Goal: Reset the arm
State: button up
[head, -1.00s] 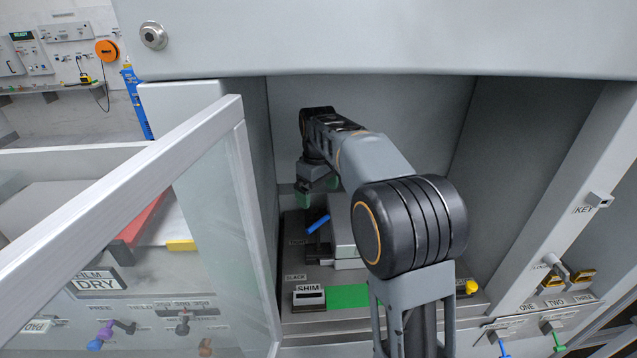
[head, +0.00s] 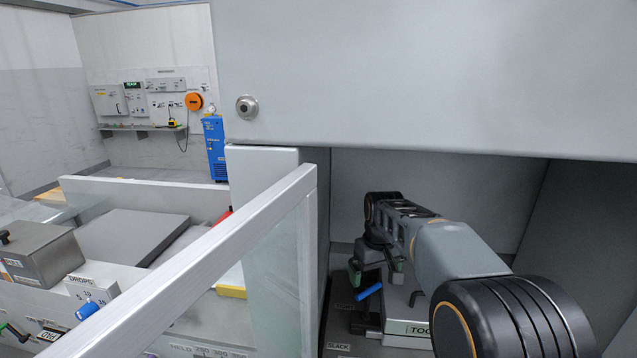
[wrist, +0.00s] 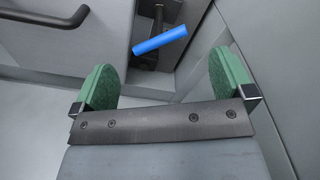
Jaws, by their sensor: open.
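My gripper (wrist: 165,85) shows in the wrist view as two green finger pads set wide apart, with nothing between them. Beyond the pads is a blue bar handle (wrist: 160,40) on a dark stem, apart from the fingers. In the head view my arm reaches into the grey cabinet bay, and my gripper (head: 383,268) hangs near the blue handle (head: 369,291). The fingertips are partly hidden there by my own wrist.
An open glass door with a pale frame (head: 200,262) stands left of my arm. The cabinet's upper panel (head: 430,75) overhangs the bay. A block marked "TOO" (head: 408,328) sits below my arm. A grey lidded box (head: 45,258) and a blue unit (head: 215,148) are farther left.

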jog(key=s+f+m+t, duration=0.1)
jog(key=s+m+t, duration=0.2)
jog(key=s, duration=1.7)
jog(key=shift+f+t, duration=0.25)
jog(key=shift+t, duration=0.05)
jog(key=shift+s+d, duration=0.1)
jog(key=shift+c, duration=0.4)
